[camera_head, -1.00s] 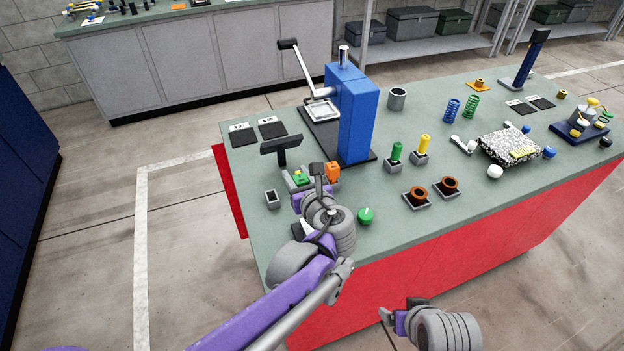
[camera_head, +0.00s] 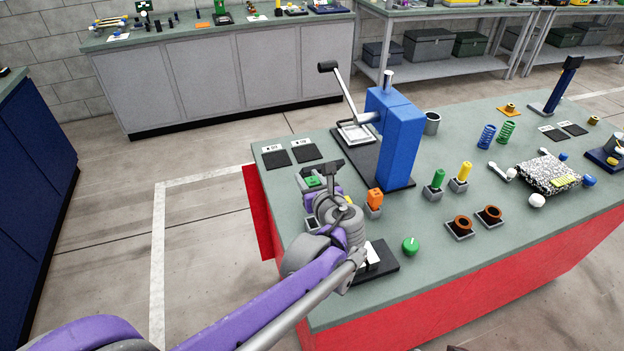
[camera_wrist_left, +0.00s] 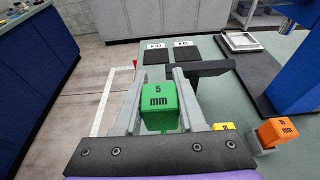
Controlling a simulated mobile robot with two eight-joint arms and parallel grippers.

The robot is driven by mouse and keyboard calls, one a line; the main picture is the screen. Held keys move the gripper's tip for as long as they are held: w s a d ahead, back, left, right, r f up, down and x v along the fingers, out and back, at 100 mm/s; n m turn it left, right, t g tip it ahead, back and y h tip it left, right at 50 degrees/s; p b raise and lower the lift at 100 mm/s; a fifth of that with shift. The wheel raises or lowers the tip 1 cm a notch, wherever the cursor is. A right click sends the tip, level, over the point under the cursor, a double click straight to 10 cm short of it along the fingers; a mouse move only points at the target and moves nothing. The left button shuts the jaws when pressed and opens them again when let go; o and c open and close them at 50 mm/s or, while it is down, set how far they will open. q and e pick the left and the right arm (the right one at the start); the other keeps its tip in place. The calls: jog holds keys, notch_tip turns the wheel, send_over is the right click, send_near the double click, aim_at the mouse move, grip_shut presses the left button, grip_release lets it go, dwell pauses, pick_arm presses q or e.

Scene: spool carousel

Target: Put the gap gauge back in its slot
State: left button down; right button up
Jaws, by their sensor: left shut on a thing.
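The gap gauge is a green block marked "5 mm" (camera_wrist_left: 161,107), held between the two fingers of my left gripper (camera_wrist_left: 160,92). In the head view the green gauge (camera_head: 313,182) shows at my left gripper (camera_head: 322,190), close to the dark T-shaped stand. A small grey holder (camera_head: 310,223) stands on the bench beside my left wrist, partly hidden by it. An orange gauge (camera_head: 374,198) stands in a grey holder, and a yellow block (camera_wrist_left: 223,127) shows next to it in the wrist view. Only a dark sliver of my right gripper (camera_head: 457,348) seems to show at the bottom edge.
The dark T-shaped stand (camera_wrist_left: 203,70) is just beyond the gauge. The blue press (camera_head: 402,145) stands to the right. Two dark pads (camera_head: 307,152) lie behind on the bench. A green knob (camera_head: 410,246) is near the front edge.

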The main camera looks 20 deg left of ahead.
pick_arm(q)
notch_tip(320, 180, down, 6)
jog(key=b, duration=0.4)
dwell(0.5)
jog(key=shift+f+b, duration=1.45)
jog(key=shift+f, duration=0.5)
dwell(1.3)
jog(key=shift+c, duration=2)
grip_release()
jog(key=shift+s+d, duration=0.1)
jog(key=v, duration=1)
jog(key=shift+s+d+r, duration=0.2)
jog(key=shift+s, duration=0.05)
